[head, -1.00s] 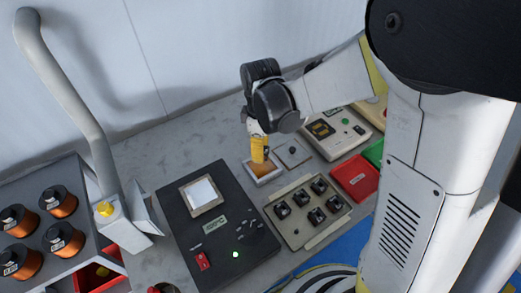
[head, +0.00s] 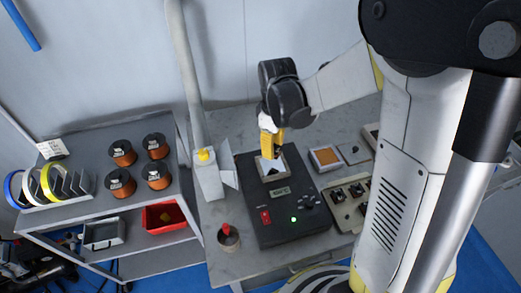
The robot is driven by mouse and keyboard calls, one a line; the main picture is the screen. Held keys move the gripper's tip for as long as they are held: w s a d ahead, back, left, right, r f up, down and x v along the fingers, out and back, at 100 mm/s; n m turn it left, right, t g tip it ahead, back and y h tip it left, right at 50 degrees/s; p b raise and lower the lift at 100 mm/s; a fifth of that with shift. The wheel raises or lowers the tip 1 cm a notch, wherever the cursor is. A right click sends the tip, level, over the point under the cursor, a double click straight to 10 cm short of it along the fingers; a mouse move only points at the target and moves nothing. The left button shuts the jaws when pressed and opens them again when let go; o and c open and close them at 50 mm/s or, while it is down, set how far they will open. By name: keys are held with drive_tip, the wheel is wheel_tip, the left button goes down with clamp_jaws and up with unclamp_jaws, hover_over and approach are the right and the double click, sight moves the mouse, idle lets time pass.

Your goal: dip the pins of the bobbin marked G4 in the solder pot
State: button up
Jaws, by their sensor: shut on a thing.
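The solder pot (head: 268,222) is a black box with a square, light-rimmed bath at its back, a red switch and a lit green lamp. My gripper (head: 271,152) points down over the bath, its yellow fingers shut on a small dark bobbin. The bobbin is mostly hidden by the fingers. Its mark cannot be read, so I cannot confirm G4. Its lower end is at or just above the bath. I cannot tell whether the pins touch the solder.
An orange pad in a light tray (head: 325,159) lies right of the pot. A beige holder (head: 346,215) with several dark bobbins stands right of it. A grey pipe (head: 187,75) rises at the left. Copper wire spools (head: 122,153) sit on a grey shelf (head: 95,195).

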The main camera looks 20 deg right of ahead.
sight(271, 165)
drive_tip(key=shift+a, duration=0.25)
drive_tip(key=shift+f, duration=0.25)
drive_tip(key=shift+d+f+b, duration=0.2)
drive_tip(key=shift+f+b, duration=0.5)
drive_tip(key=shift+b, duration=0.05)
drive_tip(key=shift+f+b, duration=0.85)
drive_tip(key=shift+f, duration=0.4)
drive_tip(key=shift+f+b, duration=0.7)
drive_tip(key=shift+f, duration=0.1)
drive_tip(key=shift+r, duration=0.2)
drive_tip(key=shift+r+p, duration=2.1)
drive_tip(key=shift+r, duration=0.55)
